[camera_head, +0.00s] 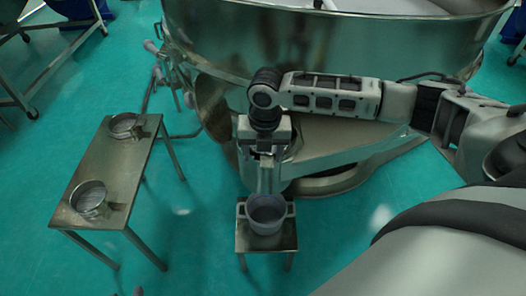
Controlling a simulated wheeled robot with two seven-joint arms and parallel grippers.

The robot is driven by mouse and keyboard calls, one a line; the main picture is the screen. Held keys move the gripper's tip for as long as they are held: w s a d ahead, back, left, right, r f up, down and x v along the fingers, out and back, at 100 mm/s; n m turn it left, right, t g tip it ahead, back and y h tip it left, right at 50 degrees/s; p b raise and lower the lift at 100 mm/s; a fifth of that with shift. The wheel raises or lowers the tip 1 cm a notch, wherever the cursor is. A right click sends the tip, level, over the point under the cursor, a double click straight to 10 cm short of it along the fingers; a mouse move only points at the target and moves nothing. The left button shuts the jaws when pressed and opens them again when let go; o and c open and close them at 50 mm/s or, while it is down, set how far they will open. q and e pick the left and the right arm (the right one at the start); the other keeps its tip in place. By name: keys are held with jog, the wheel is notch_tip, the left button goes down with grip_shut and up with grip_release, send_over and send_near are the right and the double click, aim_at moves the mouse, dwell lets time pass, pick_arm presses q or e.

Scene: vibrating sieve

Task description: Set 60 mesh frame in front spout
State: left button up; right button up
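Two round metal mesh frames lie on the bench at left: one at the far end (122,125), one at the near end (88,198). I cannot read their mesh numbers. My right arm reaches in from the right, and my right gripper (265,148) points down at the front spout (268,180) of the big round sieve. The gripper body hides the spout's upper part. Its fingertips are not clear, and I cannot tell whether it holds a frame. Small grey tips at the bottom edge may be my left gripper (127,293), mostly cut off.
A grey two-handled pot (267,214) stands on a small metal stool (283,239) under the spout. The sieve's metal drum (215,45) fills the back. The metal bench (110,160) stands at left, with clear green floor between it and the stool.

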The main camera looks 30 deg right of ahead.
aim_at(269, 161)
jog(key=f, duration=0.1)
jog(key=s+f, duration=0.1)
jog(key=d+f, duration=0.1)
jog(key=shift+s+f, duration=0.2)
jog(key=shift+f, duration=0.05)
jog(key=r, duration=0.4)
jog(key=w+r+p, duration=0.1)
jog(key=r, duration=0.1)
jog(key=shift+d+r, duration=0.15)
notch_tip(269, 161, up, 13)
jog(key=a+p, duration=0.1)
jog(key=shift+s, duration=0.25)
